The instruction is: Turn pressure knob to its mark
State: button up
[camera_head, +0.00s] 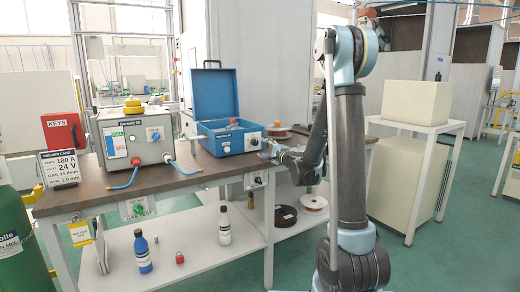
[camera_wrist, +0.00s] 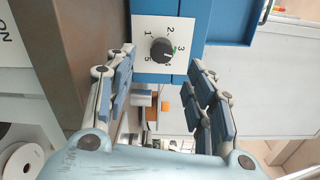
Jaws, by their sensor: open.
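A round black knob (camera_wrist: 162,50) sits on a white dial plate (camera_wrist: 144,24) numbered 1 to 5, on the front of the blue box (camera_wrist: 222,20). A small green mark shows at the knob's edge near the 3. I cannot read its pointer surely, nor any label naming it pressure. In the head view the blue box (camera_head: 211,95) stands open on the bench, its dial knob (camera_head: 254,142) at its front right. My gripper (camera_wrist: 163,80) is open and empty, its fingers either side of the dial and apart from the knob. My gripper (camera_head: 268,150) also shows right of the dial.
A grey welding unit (camera_head: 138,137) with hoses stands left on the wooden bench (camera_head: 75,195). A white card (camera_head: 60,165) lists welding values. Bottles (camera_head: 142,252) and spools (camera_head: 314,202) sit on the lower shelf.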

jog(key=shift+v, duration=1.95)
jog(key=s+d+f+n+g+h, duration=0.1)
jog(key=s+d+f+n+g, duration=0.15)
jog(key=s+n+g, duration=1)
jog(key=s+d+f+h, duration=0.3)
jog(key=s+d, duration=0.3)
jog(key=s, duration=0.4)
jog(key=s+d+f+h, duration=0.3)
jog(key=s+d+f, duration=0.2)
jog(key=s, duration=0.5)
jog(key=s+d+f+h, duration=0.3)
jog(key=s+d, duration=0.4)
jog(key=s, duration=0.3)
jog(key=shift+f+n, duration=0.45)
jog(key=shift+f, duration=0.1)
jog(key=shift+a, duration=0.1)
